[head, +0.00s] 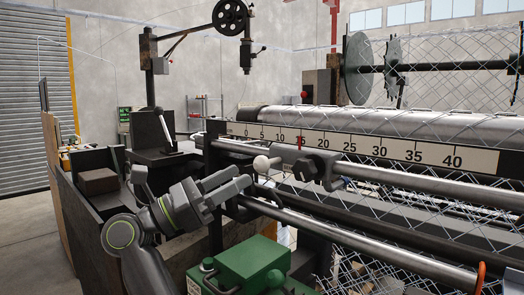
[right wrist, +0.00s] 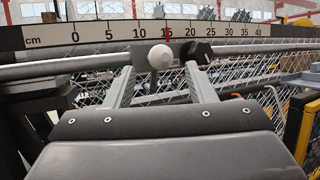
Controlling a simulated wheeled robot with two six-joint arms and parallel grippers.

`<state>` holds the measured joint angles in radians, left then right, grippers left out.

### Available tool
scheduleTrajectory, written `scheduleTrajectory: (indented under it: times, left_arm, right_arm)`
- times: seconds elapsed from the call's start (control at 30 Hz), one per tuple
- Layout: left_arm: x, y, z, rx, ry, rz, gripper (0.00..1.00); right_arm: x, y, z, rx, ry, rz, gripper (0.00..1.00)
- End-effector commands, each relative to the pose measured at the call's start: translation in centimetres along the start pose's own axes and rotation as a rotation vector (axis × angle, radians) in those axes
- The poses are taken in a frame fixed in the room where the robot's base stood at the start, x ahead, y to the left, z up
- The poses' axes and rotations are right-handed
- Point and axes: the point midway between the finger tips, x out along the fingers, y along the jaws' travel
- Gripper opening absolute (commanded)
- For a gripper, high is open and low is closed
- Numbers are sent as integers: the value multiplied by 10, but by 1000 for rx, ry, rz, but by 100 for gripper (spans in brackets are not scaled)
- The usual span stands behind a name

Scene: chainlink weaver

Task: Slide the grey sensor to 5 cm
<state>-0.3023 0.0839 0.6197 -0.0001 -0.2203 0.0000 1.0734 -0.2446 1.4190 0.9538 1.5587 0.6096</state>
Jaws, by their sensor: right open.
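The grey sensor (head: 308,163) sits on a horizontal steel rod under a white centimetre scale (head: 395,154). Its red pointer (head: 299,143) stands at about 15 on the scale, and the pointer also shows near 15 in the right wrist view (right wrist: 168,33). A white ball knob (head: 261,164) sticks out from the sensor. My right gripper (head: 252,184) is open in front of the knob. In the right wrist view the knob (right wrist: 160,57) appears between the two fingertips (right wrist: 159,74), not gripped; contact cannot be told. My left gripper is not in view.
The rod (head: 420,183) runs on right of the sensor, with a lower rod (head: 370,244) below it. Wire mesh (head: 450,75) covers the machine behind. A green box (head: 240,262) stands below my right gripper. Left of the sensor, the rod under the scale looks clear.

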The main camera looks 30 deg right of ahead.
Motion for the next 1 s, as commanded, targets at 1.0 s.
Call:
scheduleTrajectory:
  times: [1.0]
  left_arm:
    - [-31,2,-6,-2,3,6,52]
  right_arm:
    - [69,0,0,0,-1,1,20]
